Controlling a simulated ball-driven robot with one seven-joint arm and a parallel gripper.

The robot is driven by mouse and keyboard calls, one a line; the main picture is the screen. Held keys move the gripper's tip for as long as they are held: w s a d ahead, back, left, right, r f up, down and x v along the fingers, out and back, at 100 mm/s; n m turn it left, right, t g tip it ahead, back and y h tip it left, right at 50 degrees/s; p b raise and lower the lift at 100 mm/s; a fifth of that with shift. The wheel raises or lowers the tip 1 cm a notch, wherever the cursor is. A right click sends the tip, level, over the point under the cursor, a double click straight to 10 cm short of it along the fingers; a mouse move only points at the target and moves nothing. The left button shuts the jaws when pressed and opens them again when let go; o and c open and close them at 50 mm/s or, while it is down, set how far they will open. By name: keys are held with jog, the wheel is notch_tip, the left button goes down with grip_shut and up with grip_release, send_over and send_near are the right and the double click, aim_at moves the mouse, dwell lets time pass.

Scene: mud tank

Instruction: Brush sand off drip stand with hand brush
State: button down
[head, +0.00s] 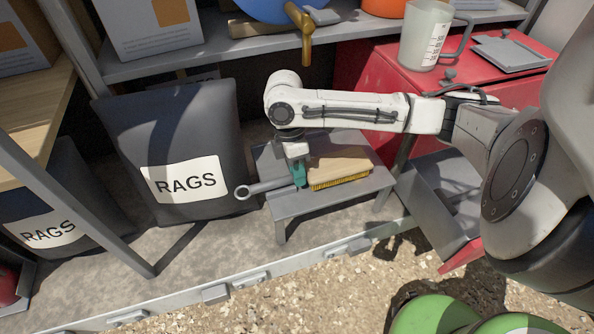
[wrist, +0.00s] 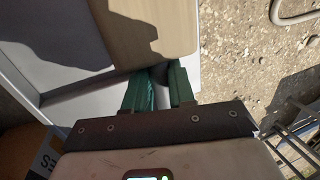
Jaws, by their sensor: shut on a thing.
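The hand brush (head: 340,165) has a tan wooden block, yellow bristles pointing down and a grey handle (head: 262,187) with a ring at its end. It is over the top of a low grey stand (head: 290,206), which I take for the drip stand. Bristles are at or just above the top; contact is unclear. My gripper (head: 299,174), with green fingers, is shut on the brush's handle, left of the block. The wrist view shows the fingers (wrist: 160,88) around the dark handle, with the block (wrist: 150,30) beyond. I cannot make out sand on the stand.
A dark rags bag (head: 185,125) stands close left of the stand. A brass tap (head: 305,35) hangs above and behind it. A red cabinet (head: 380,85) with a jug (head: 424,38) is at the back right. Gravel ground (head: 330,290) lies open in front.

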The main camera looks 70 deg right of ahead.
aim_at(336, 160)
jog(key=shift+f, duration=0.2)
dwell(0.4)
jog(key=shift+s+d+r+p, duration=0.15)
jog(key=shift+s+d+p, duration=0.3)
jog(key=shift+s+d, duration=0.7)
jog(key=shift+s+d+f+p, duration=0.1)
jog(key=shift+s+d+p, duration=0.15)
jog(key=shift+s+d, duration=0.6)
jog(key=shift+s+d+f+p, duration=0.1)
jog(key=shift+s+d+p, duration=0.1)
jog(key=shift+s+d, duration=0.7)
jog(key=shift+s+d+f+p, duration=0.1)
jog(key=shift+s+d+p, duration=0.15)
jog(key=shift+s+d, duration=0.6)
jog(key=shift+s+a+p, duration=0.2)
jog(key=shift+s+p, duration=0.1)
jog(key=shift+s, duration=0.05)
jog(key=shift+w, duration=0.1)
